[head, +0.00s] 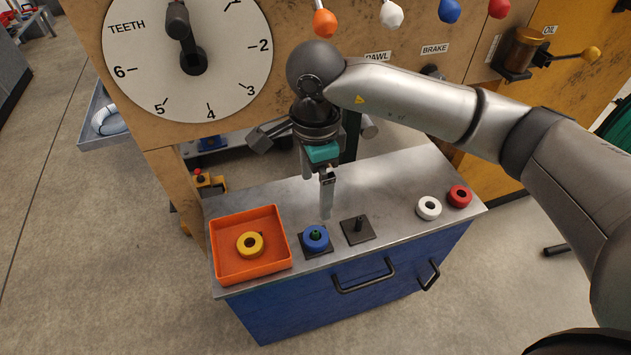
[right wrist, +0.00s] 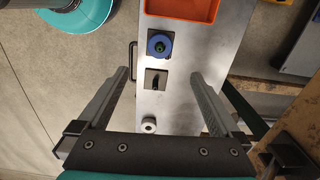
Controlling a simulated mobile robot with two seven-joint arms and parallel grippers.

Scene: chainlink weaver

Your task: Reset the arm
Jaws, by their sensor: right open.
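My right arm reaches in from the right in the head view. Its gripper (head: 326,208) points down above the metal bench top, behind the blue ring and the empty peg. In the right wrist view my right gripper (right wrist: 163,80) has its two fingers wide apart with nothing between them but the bench below. My left gripper is not in view.
A yellow ring (head: 250,245) lies in an orange tray (head: 222,263). A blue ring (head: 315,239) sits around a peg; an empty peg plate (head: 358,230) stands beside it. White (head: 429,208) and red (head: 460,196) rings lie at right. A dial panel (head: 150,80) rises behind.

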